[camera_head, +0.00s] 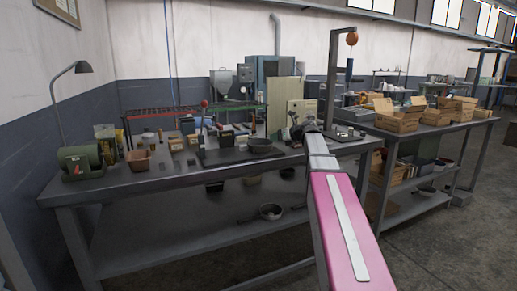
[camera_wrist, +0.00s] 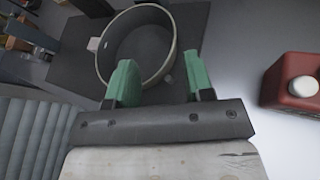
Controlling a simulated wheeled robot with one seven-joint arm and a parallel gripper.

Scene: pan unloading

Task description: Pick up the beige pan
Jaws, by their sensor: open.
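The beige pan (camera_wrist: 172,55), round with a pale rim and a dark grey inside, fills the upper middle of the wrist view. A pale pinkish stub shows on its left side. It rests on a dark mat (camera_wrist: 75,60). My gripper (camera_wrist: 160,78) is open, with green fingertips apart, at the near edge of the pan. The left fingertip overlaps the rim in the picture; I cannot tell whether it touches. In the head view a dark round pan (camera_head: 262,146) stands on the bench, left of my gripper (camera_head: 303,128).
A red container (camera_wrist: 290,75) with a white cap stands to the right in the wrist view. The grey workbench (camera_head: 190,176) carries a green machine (camera_head: 82,161), a reddish-brown bin (camera_head: 138,160) and several small items. Cardboard boxes (camera_head: 397,121) stand on the right bench.

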